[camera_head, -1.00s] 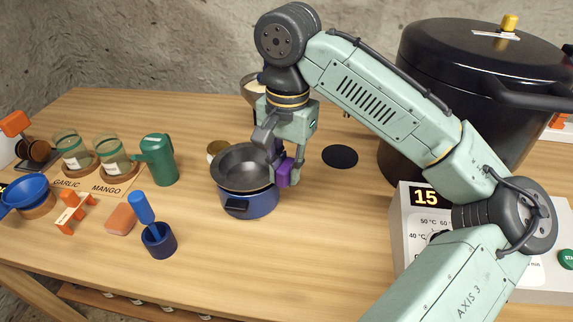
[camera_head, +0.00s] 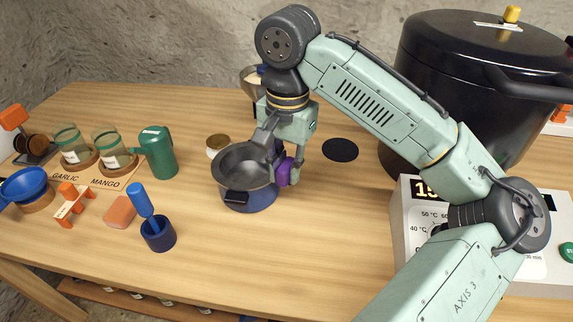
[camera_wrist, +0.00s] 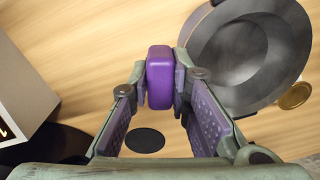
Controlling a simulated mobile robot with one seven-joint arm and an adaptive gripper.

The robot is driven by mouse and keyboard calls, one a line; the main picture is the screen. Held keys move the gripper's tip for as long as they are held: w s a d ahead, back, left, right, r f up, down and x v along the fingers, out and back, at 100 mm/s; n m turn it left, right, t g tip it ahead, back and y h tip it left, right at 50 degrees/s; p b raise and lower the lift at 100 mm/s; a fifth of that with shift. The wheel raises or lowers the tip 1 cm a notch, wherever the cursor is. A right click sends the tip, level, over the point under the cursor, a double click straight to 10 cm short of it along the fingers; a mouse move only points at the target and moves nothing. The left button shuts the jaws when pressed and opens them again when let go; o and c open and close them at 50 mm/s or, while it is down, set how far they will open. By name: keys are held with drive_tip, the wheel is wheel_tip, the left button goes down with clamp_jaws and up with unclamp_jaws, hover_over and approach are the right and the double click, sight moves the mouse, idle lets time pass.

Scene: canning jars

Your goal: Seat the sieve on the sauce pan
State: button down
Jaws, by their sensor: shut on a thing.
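The dark grey sieve (camera_head: 243,164) is over the mouth of the blue sauce pan (camera_head: 252,203); it fills much of the upper right of the wrist view (camera_wrist: 240,55). The pan's black side handle (camera_head: 238,198) faces the head camera. My gripper (camera_head: 283,168) is at the sieve's right side, shut on its purple grip (camera_wrist: 160,78), which sits between the finger pads in the wrist view. The sieve hides most of the pan's rim, so I cannot tell whether it rests fully and level on it.
A gold-lidded jar (camera_head: 216,145) stands close behind the pan, left of my gripper. A green mug (camera_head: 158,152) and a blue cup with a masher (camera_head: 158,236) are to the left. A black disc (camera_head: 340,150) and a large black canner (camera_head: 475,90) are right.

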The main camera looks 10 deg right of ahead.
drive_tip(key=c, duration=1.4)
unclamp_jaws()
wheel_tip(320, 180, up, 12)
drive_tip(key=shift+d+r, duration=0.1)
